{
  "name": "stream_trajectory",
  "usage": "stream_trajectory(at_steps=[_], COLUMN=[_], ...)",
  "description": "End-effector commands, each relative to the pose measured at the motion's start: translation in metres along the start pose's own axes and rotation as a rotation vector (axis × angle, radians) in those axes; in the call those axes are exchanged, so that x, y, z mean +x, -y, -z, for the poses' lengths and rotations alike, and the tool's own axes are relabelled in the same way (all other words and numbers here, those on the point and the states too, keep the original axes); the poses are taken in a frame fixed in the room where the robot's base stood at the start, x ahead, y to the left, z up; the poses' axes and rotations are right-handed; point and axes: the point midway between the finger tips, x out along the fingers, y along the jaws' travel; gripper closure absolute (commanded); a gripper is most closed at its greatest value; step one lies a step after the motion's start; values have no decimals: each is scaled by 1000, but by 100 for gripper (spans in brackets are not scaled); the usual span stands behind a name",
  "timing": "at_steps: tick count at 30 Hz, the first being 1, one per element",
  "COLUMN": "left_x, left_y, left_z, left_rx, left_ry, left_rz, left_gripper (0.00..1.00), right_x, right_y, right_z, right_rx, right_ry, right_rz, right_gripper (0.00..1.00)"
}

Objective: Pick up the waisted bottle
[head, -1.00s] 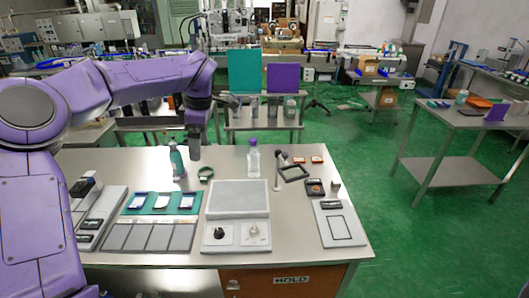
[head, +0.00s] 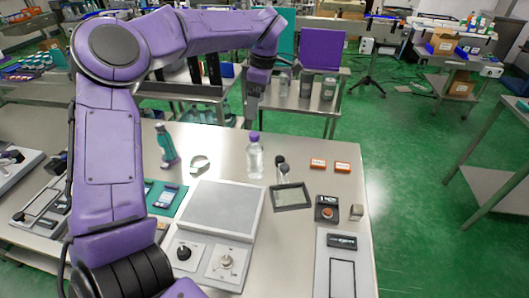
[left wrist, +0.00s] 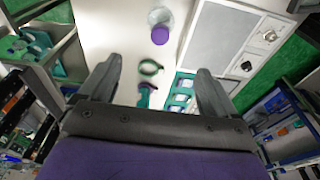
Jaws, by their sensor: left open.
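A clear bottle (head: 255,160) with a purple cap stands upright on the steel table (head: 225,148). A teal bottle (head: 165,145) with a dark top stands to its left; its middle looks narrower. I cannot tell for sure which one is the waisted bottle. My left gripper (head: 252,108) shows just above the purple cap in the head view and is empty. In the left wrist view the left gripper (left wrist: 158,72) has its fingers wide apart. The purple-capped bottle (left wrist: 160,28) is beyond the fingertips there, not between them. My right gripper is not in view.
A green ring (left wrist: 150,67) lies between the two bottles. A grey panel (head: 213,207) with knobs lies in front. A dark frame on a stand (head: 291,197) and orange-topped boxes (head: 318,163) are at the right. A bench with a purple board (head: 321,50) stands behind.

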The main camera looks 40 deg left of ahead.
Motion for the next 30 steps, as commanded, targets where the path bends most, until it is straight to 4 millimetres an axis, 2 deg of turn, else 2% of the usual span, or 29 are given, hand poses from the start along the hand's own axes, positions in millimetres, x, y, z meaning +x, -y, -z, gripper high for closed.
stream_trajectory(at_steps=[1,3,11,14,19,25,30], left_x=[15,26,59,67,97,120,152], left_y=[0,0,0,1,1,0,-1], left_z=[-2,-3,-6,-5,-4,-5,-8], left_rx=[0,-2,-6,-7,-6,-6,-6], left_ry=[0,1,1,0,-1,-2,-1], left_rz=[-1,-1,-1,2,3,4,4], left_gripper=[9,9,9,9,9,9,9], right_x=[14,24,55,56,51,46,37], right_y=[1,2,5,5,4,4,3], right_z=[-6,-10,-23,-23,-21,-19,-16], right_rx=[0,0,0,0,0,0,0], right_ry=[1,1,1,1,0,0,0], right_rz=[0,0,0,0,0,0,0], right_gripper=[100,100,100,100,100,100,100])
